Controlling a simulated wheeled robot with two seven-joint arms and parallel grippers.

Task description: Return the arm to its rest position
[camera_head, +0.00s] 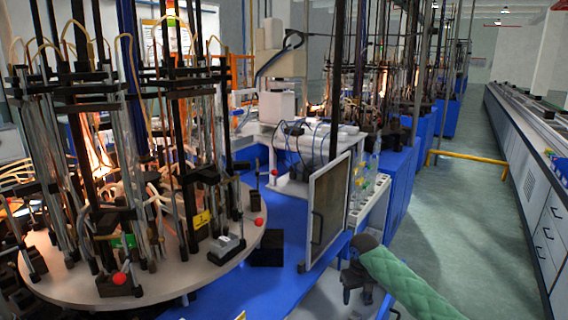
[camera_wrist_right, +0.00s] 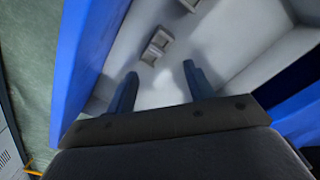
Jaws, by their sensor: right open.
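My right gripper (camera_head: 356,290) is at the lower middle of the head view, at the end of my arm in a green quilted sleeve. It is in front of the framed door panel of the blue machine. In the right wrist view its two dark fingers (camera_wrist_right: 160,80) are apart, with nothing between them. Beyond the fingertips is a pale surface with small grey blocks (camera_wrist_right: 155,46); the gap to it is hard to judge. My left gripper is not in view.
A round table (camera_head: 180,283) crowded with rods and glowing tubes fills the left. The framed door panel (camera_head: 330,208) stands open near my right gripper. A white tray (camera_head: 370,207) is beside it.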

